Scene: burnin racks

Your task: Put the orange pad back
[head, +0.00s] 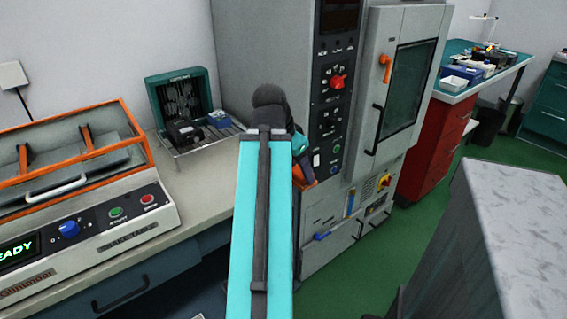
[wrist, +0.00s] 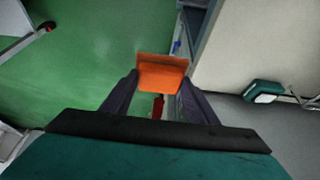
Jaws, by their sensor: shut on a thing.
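The orange pad (wrist: 162,72) is between the two dark fingers of my gripper (wrist: 161,84) in the wrist view. The gripper is shut on it, and the pad is clear of any surface there, with the green floor beyond it. In the head view, my arm hides most of the gripper. A bit of orange, which appears to be the pad (head: 303,184), shows beside the arm's far end, in front of the tall grey cabinet. A small red piece (wrist: 158,104) shows between the fingers below the pad; I cannot tell what it is.
A shake table (head: 85,240) with orange bars stands on the left bench. An open teal case (head: 182,88) sits behind. The tall grey cabinet (head: 262,50) has an orange door handle (head: 385,68). A red drawer unit (head: 437,145) and a grey-white surface (head: 515,215) stand right.

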